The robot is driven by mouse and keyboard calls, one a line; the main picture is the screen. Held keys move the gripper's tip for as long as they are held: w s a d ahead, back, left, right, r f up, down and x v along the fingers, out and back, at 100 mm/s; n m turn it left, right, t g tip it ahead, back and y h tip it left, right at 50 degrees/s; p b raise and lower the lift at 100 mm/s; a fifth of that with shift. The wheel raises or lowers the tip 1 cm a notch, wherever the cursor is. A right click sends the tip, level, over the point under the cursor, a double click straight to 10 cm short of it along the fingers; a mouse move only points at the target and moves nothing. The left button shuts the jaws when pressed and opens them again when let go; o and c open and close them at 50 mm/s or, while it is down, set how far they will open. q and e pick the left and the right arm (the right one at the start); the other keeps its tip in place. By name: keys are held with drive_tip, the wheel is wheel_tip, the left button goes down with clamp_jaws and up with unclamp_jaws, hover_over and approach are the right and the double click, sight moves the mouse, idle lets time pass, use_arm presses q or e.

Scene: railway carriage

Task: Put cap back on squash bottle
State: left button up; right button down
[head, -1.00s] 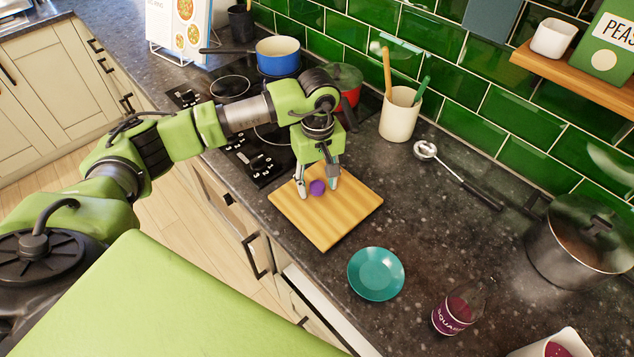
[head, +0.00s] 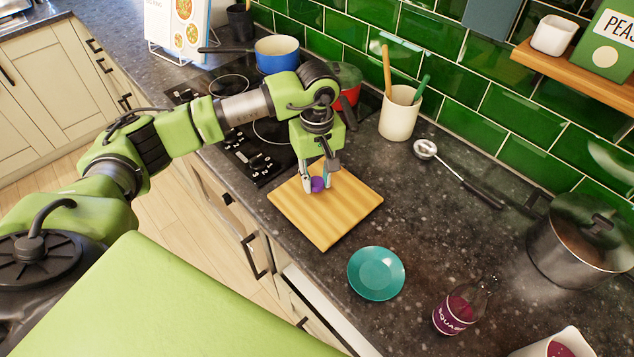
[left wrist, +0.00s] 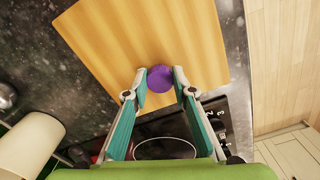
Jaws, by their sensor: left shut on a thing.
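The purple cap (head: 317,184) is on the wooden chopping board (head: 330,222). My left gripper (head: 317,186) is shut on the cap, with a finger on each side of it. In the left wrist view the cap (left wrist: 160,78) shows between the fingertips, over the board (left wrist: 140,30). The squash bottle (head: 455,312) stands on the worktop at the lower right, with dark purple content and a labelled side. Its neck shows no cap. My right gripper is in neither view.
A teal plate (head: 376,273) lies between the board and the bottle. A white container (head: 553,345) is right of the bottle. The worktop between plate and ladle is clear.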

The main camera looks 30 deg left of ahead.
use_arm(q)
drive_tip(key=shift+s+d+r+b, duration=0.1)
drive_tip(key=shift+s+r+b, duration=0.1)
drive_tip(key=shift+r+b, duration=0.85)
drive_tip(key=s+d+r+b, duration=0.3)
drive_tip(key=s+r, duration=0.7)
drive_tip(key=s, duration=0.3)
drive_tip(key=shift+d+b, duration=0.2)
drive_tip(key=shift+b, duration=0.2)
